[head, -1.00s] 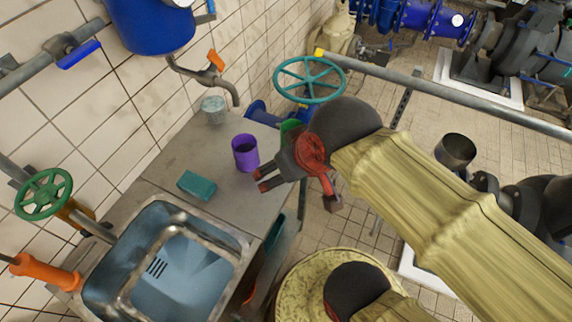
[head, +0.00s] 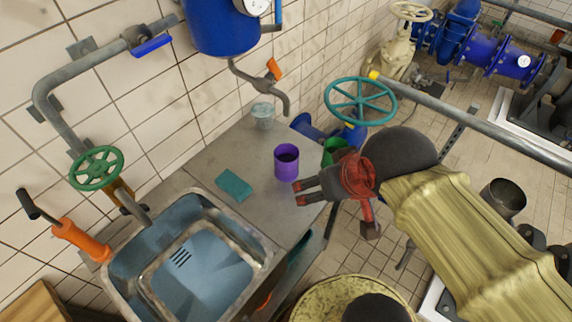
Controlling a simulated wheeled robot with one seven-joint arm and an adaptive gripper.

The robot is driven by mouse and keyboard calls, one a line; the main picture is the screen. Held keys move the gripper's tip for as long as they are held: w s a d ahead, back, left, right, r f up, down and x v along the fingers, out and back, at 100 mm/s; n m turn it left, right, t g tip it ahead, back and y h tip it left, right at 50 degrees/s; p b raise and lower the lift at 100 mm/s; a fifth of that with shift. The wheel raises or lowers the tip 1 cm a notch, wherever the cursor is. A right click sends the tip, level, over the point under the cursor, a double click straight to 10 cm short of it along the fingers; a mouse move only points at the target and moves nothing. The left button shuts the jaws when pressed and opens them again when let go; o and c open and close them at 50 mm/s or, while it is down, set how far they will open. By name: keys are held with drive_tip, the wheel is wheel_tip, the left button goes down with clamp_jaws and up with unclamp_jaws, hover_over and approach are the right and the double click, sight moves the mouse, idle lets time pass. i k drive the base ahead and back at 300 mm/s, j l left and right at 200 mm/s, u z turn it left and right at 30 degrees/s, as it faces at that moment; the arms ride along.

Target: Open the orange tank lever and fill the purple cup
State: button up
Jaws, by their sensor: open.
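The purple cup (head: 286,162) stands upright on the grey counter, right of the teal block. The orange tank lever (head: 273,69) sits on the bent pipe below the blue tank (head: 222,24) on the wall. The pipe's spout (head: 286,103) points down over the back of the counter, behind the cup. My gripper (head: 298,193) is open and empty, its fingers pointing left at the counter's front edge, just in front of and below the cup in the picture. It appears apart from the cup. The cup's inside looks dark; I cannot tell if it holds anything.
A teal block (head: 234,185) lies near the sink (head: 190,262). A green cup-like object (head: 334,150) is partly hidden behind my gripper. A teal handwheel (head: 360,103) stands right of the counter. The counter's middle is bare.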

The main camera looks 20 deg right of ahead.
sight(274, 73)
drive_tip(key=i+l, duration=0.15)
drive_tip(key=l, duration=0.2)
drive_tip(key=i+l, duration=0.2)
drive_tip(key=l, duration=0.15)
drive_tip(key=i+l+z, duration=0.1)
drive_tip(key=l, duration=0.25)
